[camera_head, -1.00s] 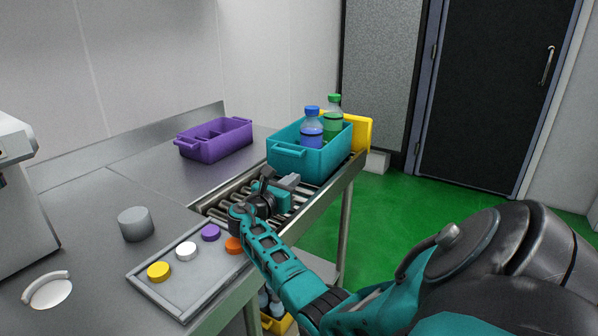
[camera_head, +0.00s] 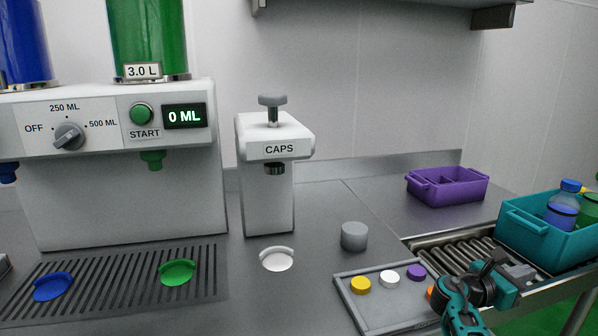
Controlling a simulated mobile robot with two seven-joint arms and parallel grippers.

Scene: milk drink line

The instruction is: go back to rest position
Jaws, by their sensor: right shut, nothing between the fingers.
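My right gripper (camera_head: 516,271) is at the lower right, over the roller conveyor (camera_head: 447,257). It is shut and empty, in front of the teal crate (camera_head: 522,232) and apart from it. The crate stands on the conveyor and holds a bottle with a blue cap (camera_head: 564,206) and, at the picture's edge, a green bottle (camera_head: 590,210). My left gripper is not in view.
A cap tray (camera_head: 388,311) holds yellow, white, purple and orange caps beside my right arm. A grey cylinder (camera_head: 354,237) stands behind it. A purple bin (camera_head: 447,188) is at the back. The caps press (camera_head: 268,190) and filling machine (camera_head: 125,190) stand left.

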